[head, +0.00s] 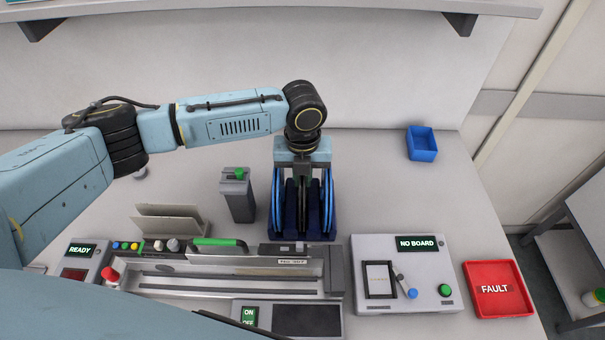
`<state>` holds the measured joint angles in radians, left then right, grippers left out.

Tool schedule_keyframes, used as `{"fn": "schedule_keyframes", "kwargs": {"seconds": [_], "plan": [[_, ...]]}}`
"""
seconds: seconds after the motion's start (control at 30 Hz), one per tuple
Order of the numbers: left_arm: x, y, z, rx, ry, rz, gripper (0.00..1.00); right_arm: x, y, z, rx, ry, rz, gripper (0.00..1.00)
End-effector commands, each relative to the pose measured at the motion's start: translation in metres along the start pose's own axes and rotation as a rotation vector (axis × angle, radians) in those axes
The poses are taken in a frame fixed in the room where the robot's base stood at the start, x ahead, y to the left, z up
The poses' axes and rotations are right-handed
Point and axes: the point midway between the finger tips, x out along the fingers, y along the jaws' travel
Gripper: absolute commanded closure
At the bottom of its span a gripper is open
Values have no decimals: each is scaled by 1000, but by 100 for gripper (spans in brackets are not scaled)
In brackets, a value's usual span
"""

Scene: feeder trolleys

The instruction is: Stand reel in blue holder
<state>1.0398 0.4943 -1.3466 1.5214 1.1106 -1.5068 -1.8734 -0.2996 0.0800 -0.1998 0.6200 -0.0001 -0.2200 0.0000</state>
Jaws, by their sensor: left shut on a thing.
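The dark blue holder (286,234) stands on the bench behind the long feeder machine. Blue-edged reels (329,200) stand upright in it, seen edge-on at its left and right sides. My left gripper (303,176) points down over the middle of the holder. It is shut on a dark reel (304,208), which is upright and edge-on between the blue ones. The reel's lower part is in among the holder's slots; I cannot tell whether it rests on the bottom. My right gripper is not in view.
A grey post with a green top (237,195) stands left of the holder. The feeder machine (240,270) lies in front. A NO BOARD panel (405,300) and red FAULT tray (497,289) are at the right. A small blue bin (421,144) stands at the back right. Bench right of the holder is clear.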

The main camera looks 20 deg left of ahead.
Motion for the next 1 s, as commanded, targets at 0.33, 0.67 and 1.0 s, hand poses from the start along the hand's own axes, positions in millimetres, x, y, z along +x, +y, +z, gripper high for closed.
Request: {"fn": "schedule_keyframes", "kwargs": {"seconds": [0.33,0.67,1.0], "plan": [[0,0,0,0,0,-1,63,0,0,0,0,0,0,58],[-17,0,1,1,-2,-2,63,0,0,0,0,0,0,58],[-92,-1,1,1,-3,-3,63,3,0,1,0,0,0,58]]}}
